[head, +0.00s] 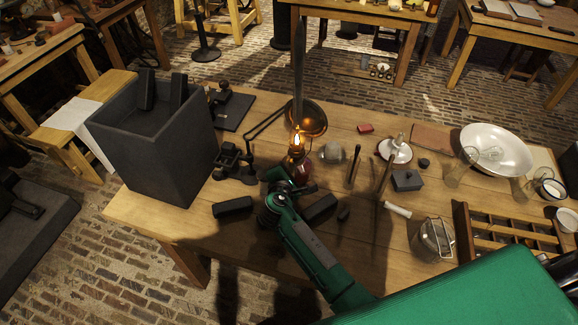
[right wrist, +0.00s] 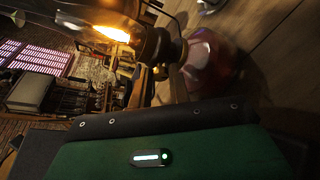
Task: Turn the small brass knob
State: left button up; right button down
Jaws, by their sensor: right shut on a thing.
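A lit oil lamp (head: 297,146) stands on the wooden bench, with a bright flame, a glass chimney and a reddish glass base. In the right wrist view its brass burner (right wrist: 157,46) sits between the flame and the red base (right wrist: 205,62). My right gripper (head: 281,177) is at the near side of the lamp, at burner height, shut on the small brass knob. The knob itself is hidden or too dark to make out, and the fingertips do not show clearly in the wrist view. My left gripper is not in view.
Dark blocks (head: 232,207) lie near my right arm. A white bowl (head: 497,147), a glass jar (head: 435,240) and a wooden rack (head: 505,228) are to the right.

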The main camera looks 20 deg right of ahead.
jog(key=shift+w+a+r+n+g+h+p, duration=0.1)
jog(key=shift+n+g+h+p, duration=0.45)
jog(key=shift+n+p, duration=1.1)
jog(key=shift+w+a+r+n+g+h+p, duration=0.2)
jog(key=shift+n+g+p, duration=0.65)
jog(key=shift+p, duration=1.65)
jog(key=shift+d+f+n+g+h+p, duration=0.1)
jog(key=shift+n+g+h+p, duration=0.5)
jog(key=shift+n+p, duration=1.05)
jog(key=shift+m+p, duration=0.25)
jog(key=shift+p, duration=0.25)
jog(key=c, duration=1.3)
grip_release()
